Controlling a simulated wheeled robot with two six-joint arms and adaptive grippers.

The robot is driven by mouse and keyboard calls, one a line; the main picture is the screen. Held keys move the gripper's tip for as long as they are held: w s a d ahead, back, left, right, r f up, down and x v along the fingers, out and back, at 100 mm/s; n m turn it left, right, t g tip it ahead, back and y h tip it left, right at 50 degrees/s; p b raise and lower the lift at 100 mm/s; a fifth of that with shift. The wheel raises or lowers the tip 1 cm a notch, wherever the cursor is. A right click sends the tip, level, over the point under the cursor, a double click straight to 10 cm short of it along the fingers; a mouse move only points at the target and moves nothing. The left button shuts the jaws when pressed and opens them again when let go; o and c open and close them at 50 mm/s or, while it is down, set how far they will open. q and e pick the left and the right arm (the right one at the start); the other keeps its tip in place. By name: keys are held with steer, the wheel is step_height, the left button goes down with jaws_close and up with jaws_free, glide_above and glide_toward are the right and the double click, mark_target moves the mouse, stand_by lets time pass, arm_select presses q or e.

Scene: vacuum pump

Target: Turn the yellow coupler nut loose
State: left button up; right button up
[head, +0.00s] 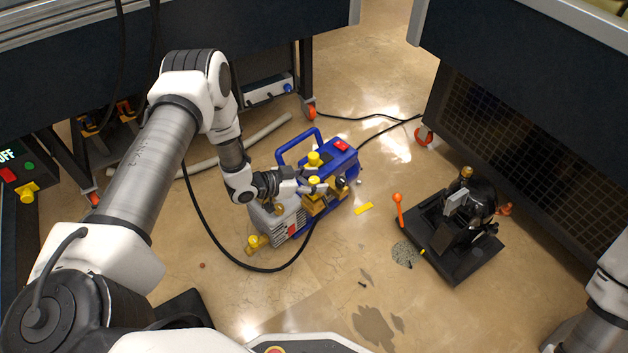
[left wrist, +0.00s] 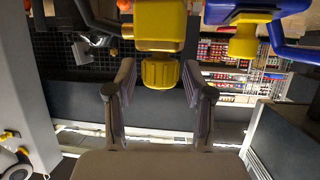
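The blue and silver vacuum pump (head: 342,163) stands on the floor, with several yellow fittings. A ribbed yellow nut (left wrist: 160,72) hangs below a larger yellow body in the left wrist view. My left gripper (left wrist: 158,84) is open, with one finger on each side of the nut and visible gaps between. In the head view the left gripper (head: 312,188) reaches the pump's upper side from the left, beside a yellow fitting (head: 314,180). The fingers and pump parts overlap there, so contact is unclear. My right gripper is out of view; only part of its arm shows at lower right.
A black device on a base plate (head: 452,258) stands right of the pump. A small yellow strip (head: 364,208) lies between them. A black hose (head: 231,256) loops over the floor at left. Dark benches stand behind and right. Floor in front is mostly clear, with stains.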

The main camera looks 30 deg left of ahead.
arm_select(q)
jaws_close()
